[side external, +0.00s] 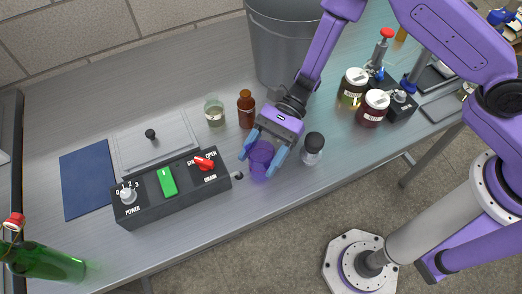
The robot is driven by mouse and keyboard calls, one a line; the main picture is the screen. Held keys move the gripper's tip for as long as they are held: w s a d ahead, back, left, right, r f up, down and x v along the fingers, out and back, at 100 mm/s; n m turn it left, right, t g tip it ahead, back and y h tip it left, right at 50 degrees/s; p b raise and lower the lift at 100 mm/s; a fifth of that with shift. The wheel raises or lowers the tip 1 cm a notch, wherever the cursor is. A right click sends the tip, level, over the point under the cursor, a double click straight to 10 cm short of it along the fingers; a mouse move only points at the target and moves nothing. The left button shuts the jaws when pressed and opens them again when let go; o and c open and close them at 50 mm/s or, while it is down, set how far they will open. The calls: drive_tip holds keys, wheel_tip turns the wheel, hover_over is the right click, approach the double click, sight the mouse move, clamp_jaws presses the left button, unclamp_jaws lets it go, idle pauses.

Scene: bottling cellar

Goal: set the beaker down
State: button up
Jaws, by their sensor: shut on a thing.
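My gripper (262,157) points down over the metal bench, with its blue fingers on either side of a purple, partly see-through vessel, which I take to be the beaker (261,153). The gripper is shut on it. The beaker looks roughly upright, and its upper part is partly hidden by the gripper. A purple tint shows on the bench just below it. I cannot tell whether its base touches the bench or is slightly above it.
A small glass with pale liquid (214,114) and a brown bottle (246,110) stand behind left. A black-capped jar (313,148) is close on the right. The control box (172,190) lies left, and a grey bin (285,45) stands behind. Bare bench (250,215) lies in front.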

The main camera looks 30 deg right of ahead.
drive_tip(key=shift+f, duration=0.6)
idle(0.5)
drive_tip(key=o, duration=1.1)
drive_tip(key=shift+o, duration=0.2)
